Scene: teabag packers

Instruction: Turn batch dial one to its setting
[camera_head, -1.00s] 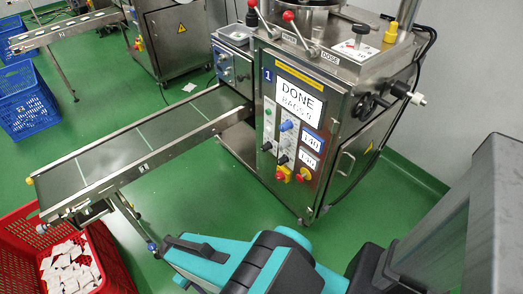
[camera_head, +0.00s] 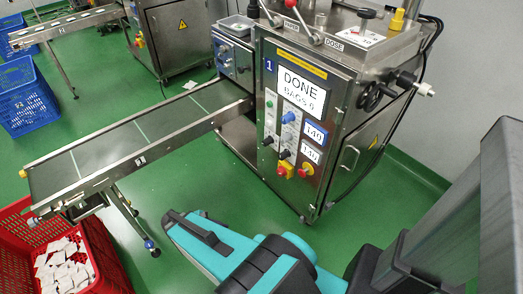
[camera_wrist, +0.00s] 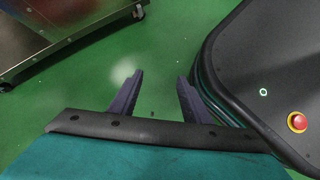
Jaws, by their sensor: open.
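Machine one (camera_head: 328,120), a steel cabinet with a blue "1" plate, stands right of centre in the head view. Its front panel has a white display (camera_head: 301,90) reading "DONE" and a bags line. The dials' small labels are unreadable, so I cannot tell which is batch dial one. My gripper (camera_wrist: 157,88) is open and empty over the green floor in the wrist view, apart from the panel.
A conveyor (camera_head: 120,145) runs left from the machine. A red crate (camera_head: 112,262) of white bags stands at lower left, blue crates (camera_head: 30,112) behind. A red stop button (camera_head: 282,170) sits low on the panel. Green floor (camera_head: 215,190) is clear in front.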

